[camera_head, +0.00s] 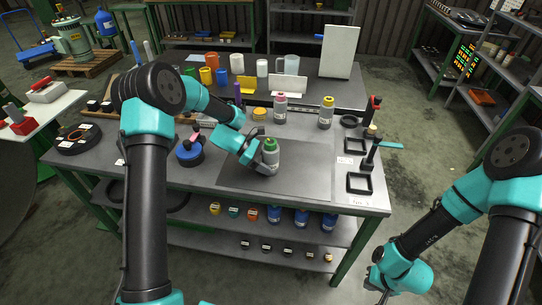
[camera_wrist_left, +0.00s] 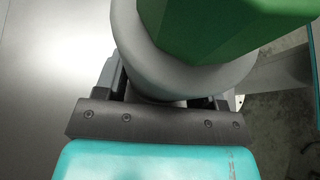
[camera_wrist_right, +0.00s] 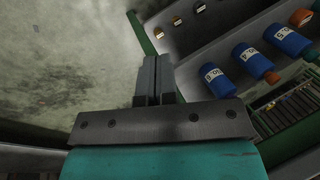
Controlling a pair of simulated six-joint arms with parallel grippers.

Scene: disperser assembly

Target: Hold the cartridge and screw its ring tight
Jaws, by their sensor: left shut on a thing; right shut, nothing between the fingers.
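The cartridge (camera_head: 271,158) is a grey bottle-like body standing upright on the bench mat, with a green ring (camera_head: 270,144) on top. My left gripper (camera_head: 264,160) is shut around the cartridge body from its left side. In the left wrist view the green ring (camera_wrist_left: 225,25) fills the top, above the pale cartridge shoulder (camera_wrist_left: 180,75); the fingers are partly hidden beneath it. My right gripper (camera_head: 378,282) is low at the right, beyond the bench's front edge and far from the cartridge. In the right wrist view its fingers (camera_wrist_right: 153,75) are together and empty.
Square black frames (camera_head: 359,183) and a dark upright tool (camera_head: 370,155) are at the right. Blue containers (camera_wrist_right: 285,40) sit on the lower shelf. The mat (camera_head: 315,165) right of the cartridge is clear.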

